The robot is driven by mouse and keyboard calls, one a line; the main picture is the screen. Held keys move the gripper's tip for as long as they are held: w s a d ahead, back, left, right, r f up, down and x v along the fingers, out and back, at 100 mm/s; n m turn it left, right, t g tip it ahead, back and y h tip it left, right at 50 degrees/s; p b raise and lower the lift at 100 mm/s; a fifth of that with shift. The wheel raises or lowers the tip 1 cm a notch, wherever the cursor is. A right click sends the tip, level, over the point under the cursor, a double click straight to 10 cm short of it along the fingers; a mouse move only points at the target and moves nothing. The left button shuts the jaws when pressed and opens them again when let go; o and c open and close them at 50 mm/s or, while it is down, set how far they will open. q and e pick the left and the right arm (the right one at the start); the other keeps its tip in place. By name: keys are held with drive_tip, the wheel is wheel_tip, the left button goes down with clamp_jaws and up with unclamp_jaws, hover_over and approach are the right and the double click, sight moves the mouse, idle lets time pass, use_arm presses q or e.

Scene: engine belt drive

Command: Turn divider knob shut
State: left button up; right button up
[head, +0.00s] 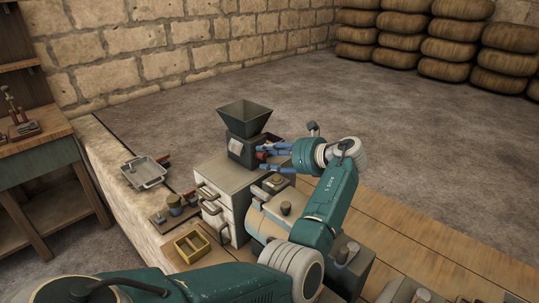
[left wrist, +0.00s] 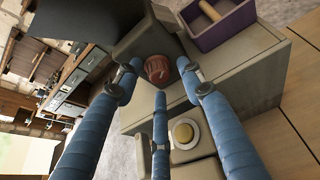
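The red ribbed knob (left wrist: 157,68) sits on the side of a dark grey hopper machine (head: 245,115). In the head view only a small dark red bit of the knob (head: 262,155) shows by the blue fingers. My left gripper (head: 263,157) reaches in from the right side of the machine. In the left wrist view its three blue fingers (left wrist: 160,76) are spread around the knob, with the tips close to it. I cannot tell whether they touch it. My right gripper is not in view. The knob's setting cannot be read.
A purple box (left wrist: 222,22) with a wooden piece stands beside the hopper. A pale round knob (left wrist: 184,133) is below the fingers. The machine stands on a drawer cabinet (head: 228,178). A metal tray (head: 146,171) and a yellow box (head: 192,245) lie to the left.

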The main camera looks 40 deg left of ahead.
use_arm(q)
drive_tip(key=shift+c, duration=0.3)
clamp_jaws()
drive_tip(key=shift+s+r+n+p, duration=0.1)
drive_tip(key=shift+n+p, duration=0.3)
drive_tip(key=shift+p, duration=0.5)
drive_tip(key=n+t+p, duration=0.1)
drive_tip(key=n+p, duration=0.1)
drive_tip(key=p, duration=0.1)
drive_tip(key=shift+s+t+p, duration=0.2)
drive_tip(key=shift+t+p, duration=0.1)
drive_tip(key=shift+t, duration=0.1)
drive_tip(key=shift+n+t+p, duration=0.5)
drive_tip(key=shift+n, duration=0.1)
drive_tip(key=shift+s+f+n+t, duration=0.1)
drive_tip(key=shift+f+n+t, duration=0.1)
drive_tip(key=shift+n+t, duration=0.25)
drive_tip(key=shift+f+n+t, duration=0.1)
drive_tip(key=shift+n+t, duration=0.55)
drive_tip(key=shift+n, duration=0.5)
drive_tip(key=shift+o, duration=0.3)
unclamp_jaws()
